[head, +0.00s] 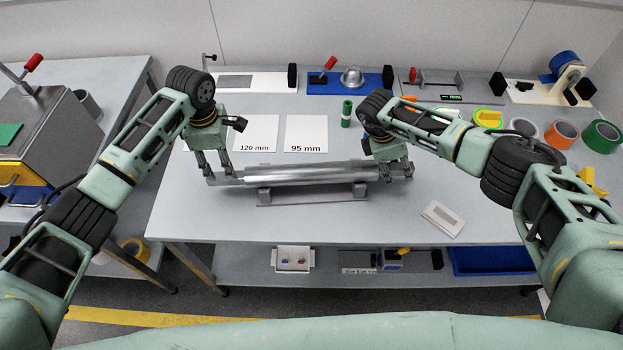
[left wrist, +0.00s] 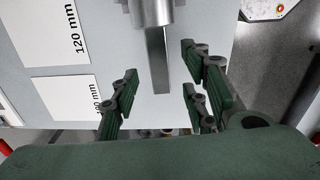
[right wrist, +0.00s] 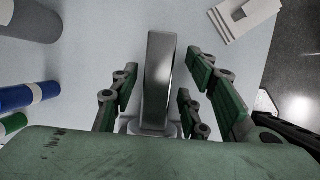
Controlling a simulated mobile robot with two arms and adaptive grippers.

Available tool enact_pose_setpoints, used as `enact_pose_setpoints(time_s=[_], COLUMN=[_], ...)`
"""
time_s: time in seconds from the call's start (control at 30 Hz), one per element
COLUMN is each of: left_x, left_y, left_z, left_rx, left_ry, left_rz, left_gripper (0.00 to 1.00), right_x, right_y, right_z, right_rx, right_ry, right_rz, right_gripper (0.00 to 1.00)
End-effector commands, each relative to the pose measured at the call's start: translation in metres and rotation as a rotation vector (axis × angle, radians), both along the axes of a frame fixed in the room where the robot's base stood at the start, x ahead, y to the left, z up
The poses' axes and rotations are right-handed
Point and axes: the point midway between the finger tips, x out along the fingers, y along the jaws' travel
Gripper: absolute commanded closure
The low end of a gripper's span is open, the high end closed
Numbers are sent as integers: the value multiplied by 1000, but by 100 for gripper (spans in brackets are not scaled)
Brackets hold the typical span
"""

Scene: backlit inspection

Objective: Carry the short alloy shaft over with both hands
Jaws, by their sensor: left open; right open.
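The short alloy shaft (head: 310,174) is a shiny metal cylinder with narrower flat ends, lying level across a grey cradle (head: 312,196) on the table. My left gripper (head: 214,172) is open at the shaft's left end. In the left wrist view the flat end (left wrist: 158,62) runs between the open fingers, without visible grip. My right gripper (head: 394,171) is open at the right end. In the right wrist view the flat end (right wrist: 158,75) lies between its fingers, with gaps on both sides.
Cards marked 120 mm (head: 255,133) and 95 mm (head: 306,134) lie behind the shaft. A green cylinder (head: 347,113) stands beside them. Fixtures line the back edge and tape rolls (head: 562,134) the right. A small pale block (head: 442,217) lies front right. The front left is clear.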

Motion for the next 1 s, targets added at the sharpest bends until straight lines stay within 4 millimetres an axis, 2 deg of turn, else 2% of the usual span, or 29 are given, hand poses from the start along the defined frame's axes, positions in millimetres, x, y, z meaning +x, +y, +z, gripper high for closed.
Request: enact_pose_setpoints(time_s=[0.03, 0.2, 0.47, 0.57, 0.8, 1.0], left_x=[1, 0, 0, 0, 0, 0], left_y=[0, 0, 0, 0, 0, 0], left_z=[11, 38, 52, 52, 52, 51], left_rx=[-1, 0, 1, 1, 1, 1], left_ry=[-4, -1, 0, 0, 0, 0], left_rz=[-1, 0, 0, 0, 0, 0], left_gripper=[58, 58, 58, 58, 58, 58], right_x=[0, 0, 1, 1, 1, 1], right_y=[0, 0, 4, 10, 29, 42], right_z=[0, 0, 8, 22, 70, 100], right_rx=[0, 0, 2, 3, 1, 2], right_ry=[0, 0, -2, -3, -2, -3], right_rz=[0, 0, 1, 3, 2, 1], right_gripper=[58, 58, 58, 58, 58, 58])
